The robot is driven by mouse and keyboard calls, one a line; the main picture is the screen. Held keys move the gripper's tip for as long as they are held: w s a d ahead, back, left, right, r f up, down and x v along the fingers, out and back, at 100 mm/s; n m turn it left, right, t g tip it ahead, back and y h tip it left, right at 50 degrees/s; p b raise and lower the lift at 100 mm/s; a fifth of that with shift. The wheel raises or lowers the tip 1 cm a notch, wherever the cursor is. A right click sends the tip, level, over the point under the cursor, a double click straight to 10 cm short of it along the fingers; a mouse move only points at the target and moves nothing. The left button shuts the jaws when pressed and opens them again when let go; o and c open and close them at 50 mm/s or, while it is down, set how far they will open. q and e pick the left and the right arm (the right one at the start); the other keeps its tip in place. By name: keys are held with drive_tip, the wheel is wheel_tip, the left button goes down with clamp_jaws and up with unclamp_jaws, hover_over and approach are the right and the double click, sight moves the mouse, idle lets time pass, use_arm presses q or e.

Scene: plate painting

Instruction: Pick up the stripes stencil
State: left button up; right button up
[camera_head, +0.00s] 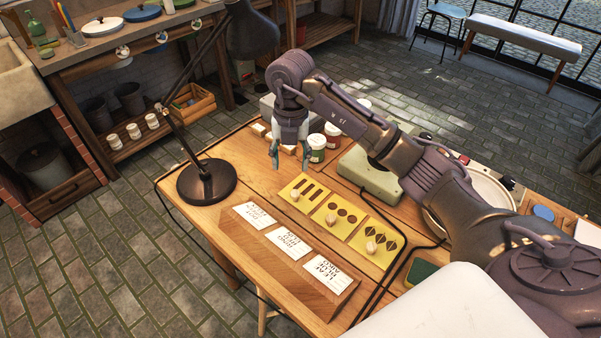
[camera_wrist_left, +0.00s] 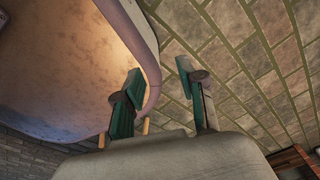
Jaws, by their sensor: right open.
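The stripes stencil (camera_head: 304,202) is a yellow plate with dark bars and a small round pale knob (camera_head: 295,195). It lies on the wooden table, leftmost in a row of three. Beside it lie a yellow stencil with dark dots (camera_head: 328,223) and one with dark leaf-like shapes (camera_head: 362,244), each with a knob. My right gripper (camera_head: 290,157) points down, open and empty, above the table behind the stripes stencil, apart from it. My left gripper (camera_wrist_left: 160,96) shows only in the left wrist view, open with nothing between its fingers.
A black desk lamp (camera_head: 207,184) stands at the table's left. Paint jars (camera_head: 317,148) stand right of my right gripper, near a greenish box (camera_head: 370,175). White text cards (camera_head: 289,244) lie on a wooden board in front of the stencils. A black cable runs along the right.

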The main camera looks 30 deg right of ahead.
drive_tip(key=d+f, duration=0.1)
hover_over(295, 193)
wheel_tip(295, 193, down, 6)
drive_tip(key=shift+a+r, duration=0.1)
drive_tip(key=shift+a, duration=0.05)
drive_tip(key=shift+w+f, duration=0.15)
drive_tip(key=shift+f, duration=0.45)
drive_tip(key=f+p, duration=0.1)
drive_tip(key=f, duration=0.3)
drive_tip(key=shift+s+f, duration=0.2)
drive_tip(key=shift+f, duration=0.3)
use_arm(q)
drive_tip(key=shift+w+d+r, duration=0.2)
drive_tip(key=shift+w+r, duration=0.05)
drive_tip(key=shift+r, duration=0.45)
use_arm(e)
drive_tip(key=shift+c, duration=0.4)
use_arm(q)
drive_tip(key=shift+s, duration=0.1)
use_arm(e)
clamp_jaws()
